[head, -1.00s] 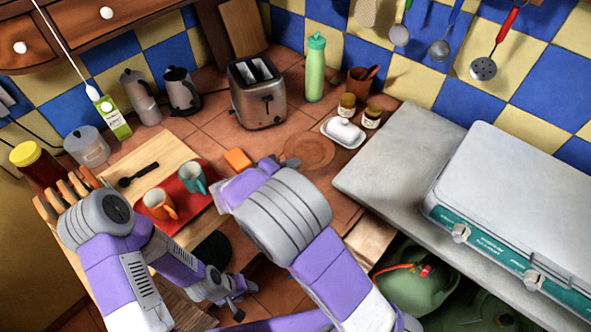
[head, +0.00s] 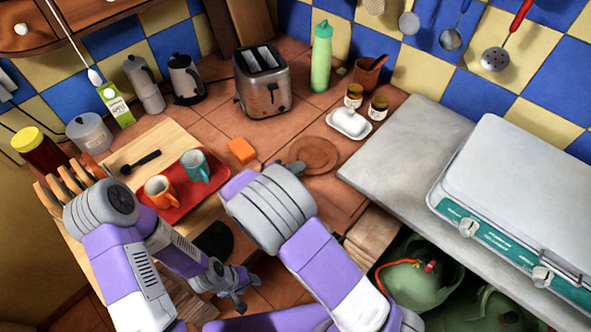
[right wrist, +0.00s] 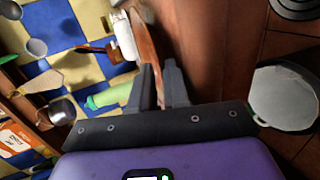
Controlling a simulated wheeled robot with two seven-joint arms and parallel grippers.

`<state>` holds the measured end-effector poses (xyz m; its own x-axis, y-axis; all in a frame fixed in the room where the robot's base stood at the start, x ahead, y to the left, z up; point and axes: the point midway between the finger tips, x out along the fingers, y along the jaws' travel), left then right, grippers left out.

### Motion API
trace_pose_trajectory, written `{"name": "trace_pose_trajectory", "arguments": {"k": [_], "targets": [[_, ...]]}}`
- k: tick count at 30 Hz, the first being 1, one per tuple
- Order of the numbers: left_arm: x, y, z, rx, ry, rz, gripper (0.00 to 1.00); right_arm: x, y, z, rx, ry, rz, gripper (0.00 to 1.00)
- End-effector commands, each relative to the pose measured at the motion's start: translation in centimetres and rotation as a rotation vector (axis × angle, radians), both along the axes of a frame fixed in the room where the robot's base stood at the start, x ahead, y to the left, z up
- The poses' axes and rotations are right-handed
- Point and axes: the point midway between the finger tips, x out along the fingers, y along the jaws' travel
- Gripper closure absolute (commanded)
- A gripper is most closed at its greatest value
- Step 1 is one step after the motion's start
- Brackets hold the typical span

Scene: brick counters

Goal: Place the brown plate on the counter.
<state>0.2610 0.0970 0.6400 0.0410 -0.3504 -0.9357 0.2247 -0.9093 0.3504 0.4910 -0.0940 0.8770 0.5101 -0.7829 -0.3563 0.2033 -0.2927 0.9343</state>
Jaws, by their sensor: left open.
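The brown plate (head: 317,157), round and terracotta-coloured, appears over the counter (head: 297,128) of similar colour, below the butter dish in the head view. My right gripper (head: 295,166) is at its near left edge, its fingers mostly hidden by my purple wrist. In the right wrist view its two dark fingers (right wrist: 161,88) are close together with the plate's thin brown rim (right wrist: 149,55) between them. I cannot tell whether the plate touches the counter. My left gripper (head: 238,289) is low, in front of the counter, open and empty.
An orange sponge (head: 241,151), toaster (head: 262,85), butter dish (head: 350,124) and jars (head: 378,107) surround the plate's area. A red tray (head: 178,201) with two mugs is left. A grey countertop (head: 400,150) lies right. Some tiled counter is clear between toaster and plate.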

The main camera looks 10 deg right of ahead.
Motion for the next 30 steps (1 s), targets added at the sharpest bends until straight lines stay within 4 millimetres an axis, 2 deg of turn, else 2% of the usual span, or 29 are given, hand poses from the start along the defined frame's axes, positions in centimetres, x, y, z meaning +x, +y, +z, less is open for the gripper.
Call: {"name": "trace_pose_trajectory", "arguments": {"k": [9, 24, 30], "targets": [[0.0, 0.0, 0.5, 0.0, 0.0, 0.0, 0.49, -0.1, 0.2, 0.5, 0.0, -0.001, 0.002, 0.85], [0.0, 0.0, 1.9, 0.0, 0.0, 0.0, 0.49, -5.1, 7.9, 3.9, 0.0, 0.0, 0.003, 0.85], [0.0, 0.0, 2.0, 0.0, 0.0, 0.0, 0.49, -6.0, 9.0, 4.2, 0.004, 0.011, -0.004, 0.85]]}}
